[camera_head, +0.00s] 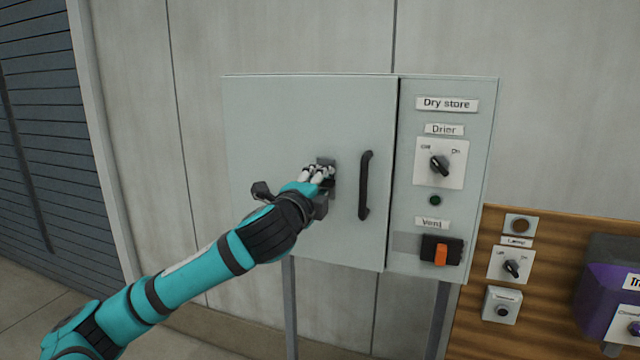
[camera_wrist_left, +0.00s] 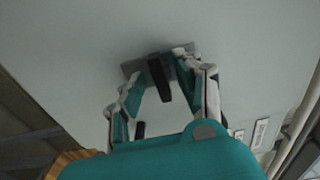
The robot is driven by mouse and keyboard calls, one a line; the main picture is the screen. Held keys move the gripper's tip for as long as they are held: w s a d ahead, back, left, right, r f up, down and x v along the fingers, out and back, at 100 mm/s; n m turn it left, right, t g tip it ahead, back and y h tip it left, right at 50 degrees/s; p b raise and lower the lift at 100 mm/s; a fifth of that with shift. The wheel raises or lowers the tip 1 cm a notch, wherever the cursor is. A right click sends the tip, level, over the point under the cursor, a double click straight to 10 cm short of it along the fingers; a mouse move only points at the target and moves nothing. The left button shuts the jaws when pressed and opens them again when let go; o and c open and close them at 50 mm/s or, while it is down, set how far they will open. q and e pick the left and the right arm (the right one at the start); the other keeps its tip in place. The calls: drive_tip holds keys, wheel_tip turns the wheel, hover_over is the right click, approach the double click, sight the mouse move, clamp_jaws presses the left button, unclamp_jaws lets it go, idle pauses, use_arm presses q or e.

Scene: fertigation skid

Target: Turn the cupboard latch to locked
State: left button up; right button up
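The grey cupboard (camera_head: 270,115) labelled Dry store has its door shut. Its latch (camera_head: 326,162) is a small dark plate with a knob, left of the black door handle (camera_head: 365,185). My left gripper (camera_head: 318,174) is at the latch and partly hides it in the head view. In the left wrist view, the dark latch knob (camera_wrist_left: 160,85) lies between the two spread fingers of my left gripper (camera_wrist_left: 162,78). Gaps show on both sides of the knob, and contact cannot be made out. The latch's marks, if any, are not readable. My right gripper is not in view.
The panel right of the door carries a Drier switch (camera_head: 439,164), a green button (camera_head: 434,200) and an orange Vent switch (camera_head: 440,254). A wooden board (camera_head: 475,285) with controls and a purple unit (camera_head: 605,295) stand at lower right. Open floor lies left.

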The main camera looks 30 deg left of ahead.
use_arm(q)
clamp_jaws()
drive_tip(key=n+b, duration=0.2)
drive_tip(key=n, duration=1.5)
drive_tip(key=shift+n, duration=0.4)
idle(0.5)
unclamp_jaws()
